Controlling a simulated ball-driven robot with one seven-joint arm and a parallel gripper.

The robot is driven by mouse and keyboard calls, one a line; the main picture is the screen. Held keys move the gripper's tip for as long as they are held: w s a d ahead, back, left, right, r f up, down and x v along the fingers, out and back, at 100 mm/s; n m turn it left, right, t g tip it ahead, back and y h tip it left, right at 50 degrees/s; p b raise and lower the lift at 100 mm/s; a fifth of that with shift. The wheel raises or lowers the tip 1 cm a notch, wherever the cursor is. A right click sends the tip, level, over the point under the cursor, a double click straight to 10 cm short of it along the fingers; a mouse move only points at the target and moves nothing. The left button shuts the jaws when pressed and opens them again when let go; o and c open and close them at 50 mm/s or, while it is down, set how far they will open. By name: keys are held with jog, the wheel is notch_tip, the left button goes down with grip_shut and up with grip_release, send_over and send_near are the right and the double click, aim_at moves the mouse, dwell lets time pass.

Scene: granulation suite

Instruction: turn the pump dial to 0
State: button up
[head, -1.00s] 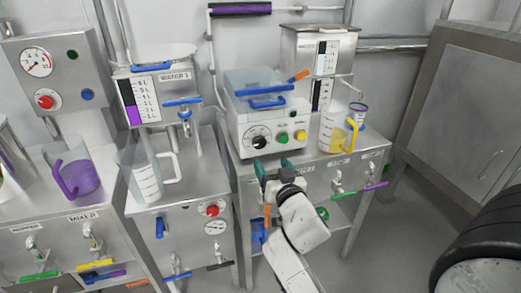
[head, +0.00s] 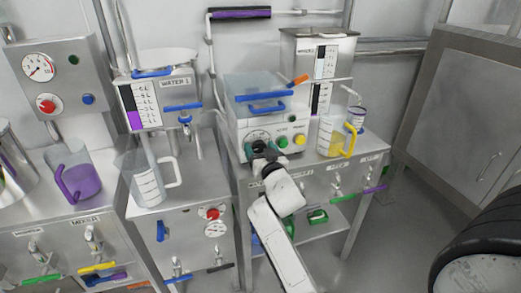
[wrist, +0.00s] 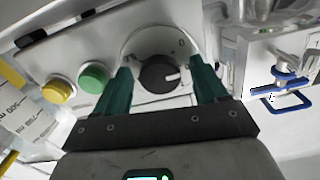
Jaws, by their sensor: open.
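The pump dial is a dark round knob (wrist: 158,73) with a white pointer mark, set in a pale round scale on the white pump's front panel. In the wrist view a "0" shows at the scale's upper right, and the white mark points to the right. My gripper (wrist: 160,85) is open, with one green finger on each side of the knob; I cannot tell whether either touches it. In the head view my gripper (head: 263,150) is in front of the pump (head: 262,112) and hides most of the dial.
A green button (head: 282,142) and a yellow button (head: 299,139) sit right of the dial. The floor at right is clear up to a dark wheel (head: 485,225).

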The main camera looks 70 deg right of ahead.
jog(key=c, duration=1.1)
jog(key=shift+o, duration=0.2)
jog(key=shift+n, duration=0.3)
jog(key=shift+n+p, duration=0.7)
jog(key=shift+n, duration=2.2)
jog(key=o, duration=1.1)
jog(key=shift+c, duration=0.2)
